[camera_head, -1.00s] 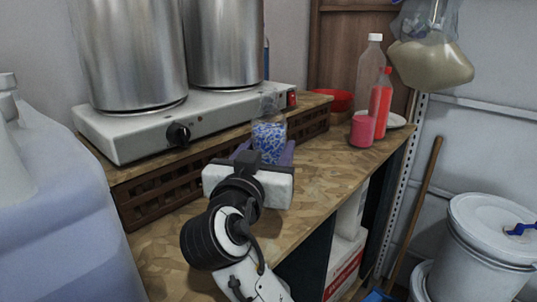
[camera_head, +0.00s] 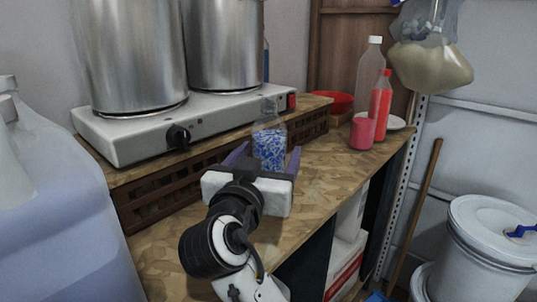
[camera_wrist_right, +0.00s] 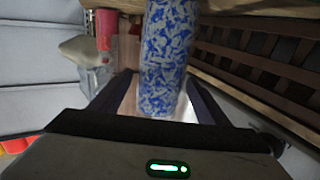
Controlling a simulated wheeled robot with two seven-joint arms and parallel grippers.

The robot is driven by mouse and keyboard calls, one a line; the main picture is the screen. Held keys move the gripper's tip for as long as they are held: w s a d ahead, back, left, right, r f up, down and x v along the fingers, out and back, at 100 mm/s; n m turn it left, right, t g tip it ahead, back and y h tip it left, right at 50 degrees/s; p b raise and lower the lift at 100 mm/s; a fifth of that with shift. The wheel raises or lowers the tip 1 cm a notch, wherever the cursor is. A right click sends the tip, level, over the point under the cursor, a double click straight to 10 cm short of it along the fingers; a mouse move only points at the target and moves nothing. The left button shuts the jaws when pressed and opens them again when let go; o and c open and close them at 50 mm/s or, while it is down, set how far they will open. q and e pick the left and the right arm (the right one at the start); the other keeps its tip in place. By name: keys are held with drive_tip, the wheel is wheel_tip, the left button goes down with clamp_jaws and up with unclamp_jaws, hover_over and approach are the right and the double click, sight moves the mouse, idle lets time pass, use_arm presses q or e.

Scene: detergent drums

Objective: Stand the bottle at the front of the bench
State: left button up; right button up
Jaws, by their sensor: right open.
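The bottle (camera_head: 269,148) is clear, with blue-and-white speckled contents. It is upright at the bench (camera_head: 330,185), in front of the hotplate, in the head view. In the right wrist view the bottle (camera_wrist_right: 166,50) fills the upper middle, between the two fingers. My right gripper (camera_head: 266,158) is open, with one dark purple finger on each side of the bottle and visible gaps. Part of the bottle's lower front is close behind the gripper's white body. My left gripper is not in view.
Two steel pots stand on the white hotplate (camera_head: 130,135), behind the bottle. A tall clear bottle (camera_head: 368,75), a red bottle (camera_head: 381,100) and a pink cup (camera_head: 362,134) stand at the far end. Blue-tinted jugs (camera_head: 50,200) are close at left. A bucket (camera_head: 490,240) stands at right.

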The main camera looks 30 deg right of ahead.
sight(264, 161)
drive_tip(key=v, duration=0.7)
drive_tip(key=shift+a+b, duration=0.1)
drive_tip(key=shift+b, duration=0.25)
